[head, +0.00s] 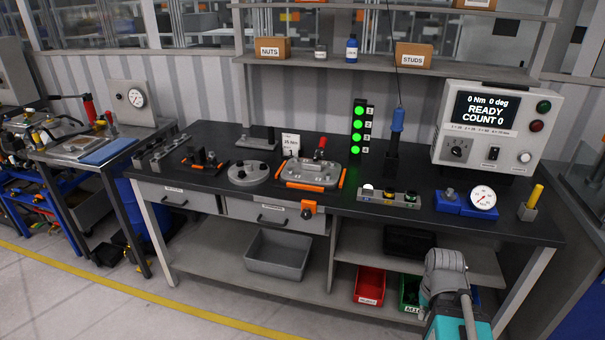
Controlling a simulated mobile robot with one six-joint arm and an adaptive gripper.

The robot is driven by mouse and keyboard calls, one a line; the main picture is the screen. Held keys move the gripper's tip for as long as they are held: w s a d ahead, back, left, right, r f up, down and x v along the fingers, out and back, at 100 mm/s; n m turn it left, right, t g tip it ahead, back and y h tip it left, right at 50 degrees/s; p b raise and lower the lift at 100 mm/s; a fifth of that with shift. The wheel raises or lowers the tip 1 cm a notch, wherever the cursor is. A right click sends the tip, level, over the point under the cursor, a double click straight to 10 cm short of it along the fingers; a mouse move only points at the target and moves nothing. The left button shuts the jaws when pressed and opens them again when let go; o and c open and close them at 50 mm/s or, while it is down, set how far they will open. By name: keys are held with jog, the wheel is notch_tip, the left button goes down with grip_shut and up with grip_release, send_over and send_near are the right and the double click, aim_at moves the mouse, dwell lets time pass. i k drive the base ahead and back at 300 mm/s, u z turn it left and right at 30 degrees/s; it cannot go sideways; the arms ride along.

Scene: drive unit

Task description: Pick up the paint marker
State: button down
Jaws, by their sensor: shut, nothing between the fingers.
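A yellow stick-like item (536,195), which looks like the paint marker, stands nearly upright in a small grey block holder (527,212). The holder is at the right end of the dark workbench top (480,228). The marker's lower end is hidden in the holder. My grey and teal arm shows at the lower right, in front of the bench and below its top. My gripper cannot be made out in this view.
A blue block with a dial gauge (483,197) stands left of the marker. The control box (493,125) stands behind. A tray with coloured buttons (389,197), fixture plates (312,173) and a blue-handled tool (397,120) occupy the bench. Some bare bench surrounds the holder.

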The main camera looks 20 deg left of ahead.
aim_at(535, 195)
jog(key=z, duration=0.6)
jog(key=k, duration=0.8)
jog(key=z, duration=1.05)
jog(key=k, duration=0.6)
jog(key=u, duration=0.1)
jog(key=i, duration=0.9)
jog(key=u, duration=0.9)
jog(key=i, duration=0.55)
jog(key=u, duration=0.85)
jog(key=i, duration=0.55)
jog(key=u, duration=0.45)
